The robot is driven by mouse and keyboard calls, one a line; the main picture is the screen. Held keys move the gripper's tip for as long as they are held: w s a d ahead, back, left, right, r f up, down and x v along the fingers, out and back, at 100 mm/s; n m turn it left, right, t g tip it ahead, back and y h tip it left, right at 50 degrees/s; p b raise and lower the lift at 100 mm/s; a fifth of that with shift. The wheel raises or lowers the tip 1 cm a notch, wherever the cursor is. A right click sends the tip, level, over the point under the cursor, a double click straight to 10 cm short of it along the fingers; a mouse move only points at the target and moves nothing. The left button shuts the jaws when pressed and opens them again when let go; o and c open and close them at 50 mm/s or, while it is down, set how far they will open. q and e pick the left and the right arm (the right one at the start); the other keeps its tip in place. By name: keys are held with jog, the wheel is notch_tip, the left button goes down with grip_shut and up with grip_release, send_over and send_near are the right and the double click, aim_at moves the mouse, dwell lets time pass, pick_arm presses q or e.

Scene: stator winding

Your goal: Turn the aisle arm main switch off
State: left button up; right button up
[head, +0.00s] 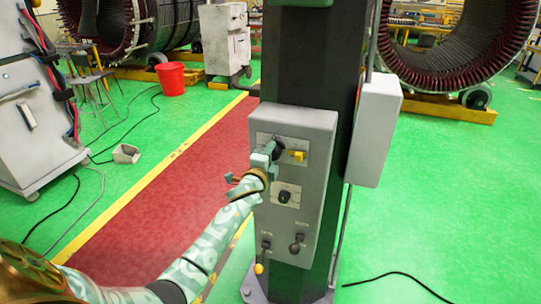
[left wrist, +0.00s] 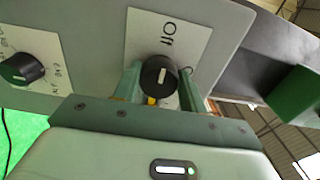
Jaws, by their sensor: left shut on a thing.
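The grey control box (head: 312,215) is fixed to the dark column. Its upper plate carries the main switch, whose black knob (head: 279,146) is partly hidden by my gripper. A yellow part (head: 297,155) shows just right of the knob. In the left wrist view the knob (left wrist: 159,76) sits between the two fingers, with the printed word Off above it. A short white mark on the knob's face points roughly towards that word. My left gripper (head: 271,152) is shut on the knob. My right gripper is not in view.
A smaller black knob (head: 285,196) is below on the box, and also shows in the left wrist view (left wrist: 21,69). A grey side box (head: 375,130) hangs right of the column. A red bucket (head: 171,78) stands back left.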

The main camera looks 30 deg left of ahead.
pick_arm(q)
jog(key=shift+f, duration=0.1)
dwell(0.3)
jog(key=o, duration=1)
jog(key=shift+c, duration=0.2)
jog(key=v, duration=1.6)
jog(key=shift+s, duration=0.2)
jog(key=shift+d, duration=0.15)
